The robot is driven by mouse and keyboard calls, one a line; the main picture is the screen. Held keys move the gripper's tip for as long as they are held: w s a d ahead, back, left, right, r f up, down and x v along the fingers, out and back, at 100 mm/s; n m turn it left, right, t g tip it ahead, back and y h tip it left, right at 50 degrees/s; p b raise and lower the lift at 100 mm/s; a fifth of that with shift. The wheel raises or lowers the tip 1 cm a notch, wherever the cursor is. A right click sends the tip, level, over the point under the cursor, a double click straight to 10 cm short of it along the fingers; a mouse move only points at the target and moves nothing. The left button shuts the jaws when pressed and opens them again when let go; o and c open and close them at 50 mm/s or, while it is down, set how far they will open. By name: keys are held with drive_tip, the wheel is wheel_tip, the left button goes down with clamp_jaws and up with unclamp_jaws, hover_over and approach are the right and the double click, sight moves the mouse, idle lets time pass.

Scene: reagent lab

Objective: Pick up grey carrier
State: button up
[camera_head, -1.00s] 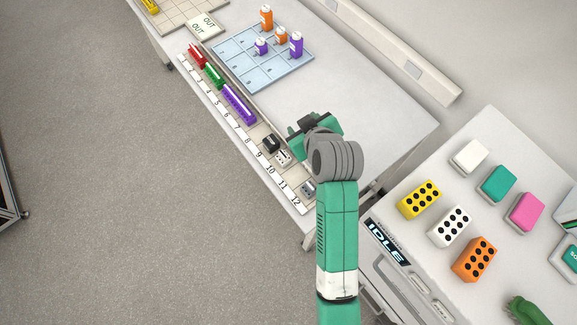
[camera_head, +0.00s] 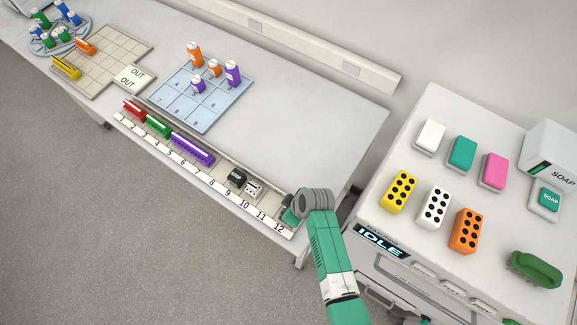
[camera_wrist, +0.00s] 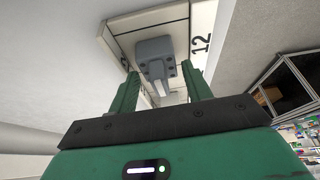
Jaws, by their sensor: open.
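The grey carrier (camera_wrist: 153,50) shows in the wrist view, at the end of the rail beside the number 12. My gripper (camera_wrist: 160,74) is open, with one green finger on each side of the carrier's near part in that view. I cannot tell whether the fingers touch it. In the head view my gripper (camera_head: 291,214) is over the right end of the numbered rail (camera_head: 205,178), and it and my arm hide the grey carrier there.
Red (camera_head: 135,108), green (camera_head: 158,127), purple (camera_head: 193,148), black (camera_head: 236,177) and white (camera_head: 254,188) pieces sit along the rail to the left. A blue grid tray (camera_head: 205,112) with several bottles stands behind. A bench with coloured blocks (camera_head: 466,231) is at right.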

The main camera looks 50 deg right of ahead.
drive_tip(key=shift+x, duration=0.9)
drive_tip(key=c, duration=0.8)
drive_tip(key=shift+o, duration=0.2)
drive_tip(key=shift+r, duration=0.15)
drive_tip(key=shift+r, duration=0.25)
drive_tip(key=v, duration=0.2)
drive_tip(key=shift+a+r, duration=0.2)
drive_tip(key=shift+r, duration=0.25)
drive_tip(key=s+a, duration=0.2)
drive_tip(key=s, duration=0.5)
drive_tip(key=s+a+r+b, duration=0.1)
drive_tip(key=s+a, duration=0.2)
drive_tip(key=s, duration=0.4)
drive_tip(key=shift+a+r, duration=0.2)
drive_tip(key=shift+a, duration=0.05)
